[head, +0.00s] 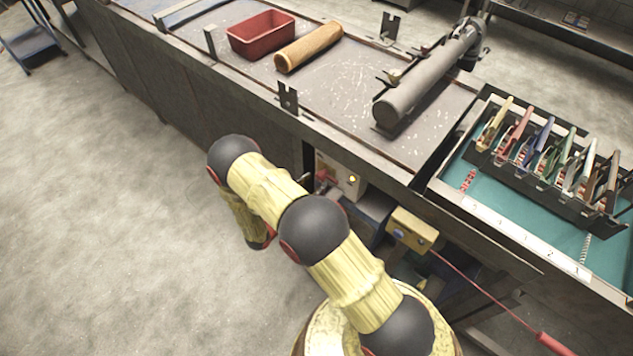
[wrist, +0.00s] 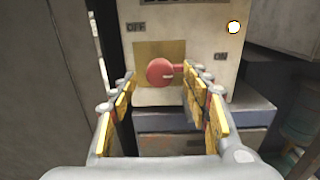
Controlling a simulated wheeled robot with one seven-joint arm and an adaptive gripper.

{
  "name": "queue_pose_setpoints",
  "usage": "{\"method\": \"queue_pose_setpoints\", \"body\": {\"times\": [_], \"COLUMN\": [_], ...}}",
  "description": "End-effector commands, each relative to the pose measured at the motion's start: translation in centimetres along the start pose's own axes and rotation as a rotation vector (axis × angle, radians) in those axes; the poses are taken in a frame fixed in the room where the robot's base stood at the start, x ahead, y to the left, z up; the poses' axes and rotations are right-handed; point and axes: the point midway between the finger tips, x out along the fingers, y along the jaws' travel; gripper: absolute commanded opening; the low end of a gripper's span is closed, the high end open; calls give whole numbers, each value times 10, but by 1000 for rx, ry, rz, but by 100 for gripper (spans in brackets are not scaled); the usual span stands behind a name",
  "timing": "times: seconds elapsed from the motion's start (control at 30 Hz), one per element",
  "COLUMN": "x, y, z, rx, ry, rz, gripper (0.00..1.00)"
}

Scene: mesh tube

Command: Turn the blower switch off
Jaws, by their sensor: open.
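The blower switch (wrist: 160,72) is a red round knob with a short handle, on a pale box face (wrist: 200,22) in the wrist view. Its handle points right, toward the ON side; the OFF label (wrist: 136,27) is at upper left. A yellow-white lamp (wrist: 233,27) glows at upper right. My gripper (wrist: 158,82) is open, its yellow-padded fingers to the left and right of the knob. The right fingertip appears close to the handle; contact cannot be told.
A bench (head: 350,117) above holds a red bin (head: 262,45), a tan roll (head: 308,46) and a grey tube (head: 425,85). A yellow box (head: 411,229) with a red cable hangs right of the switch box. A dark panel (wrist: 45,80) stands close on the left. Open floor lies left.

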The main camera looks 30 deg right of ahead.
Motion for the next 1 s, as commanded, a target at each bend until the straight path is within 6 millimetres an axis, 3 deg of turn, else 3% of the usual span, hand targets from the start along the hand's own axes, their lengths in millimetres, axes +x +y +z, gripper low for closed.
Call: {"method": "queue_pose_setpoints", "body": {"times": [0.2, 0.5, 1.0], "x": [19, 21, 21], "y": [0, 0, 0], "z": [0, 0, 0], "rx": [1, 1, 1], "ry": [0, 0, 0], "rz": [-1, 0, 0], "gripper": [48, 48, 19]}}
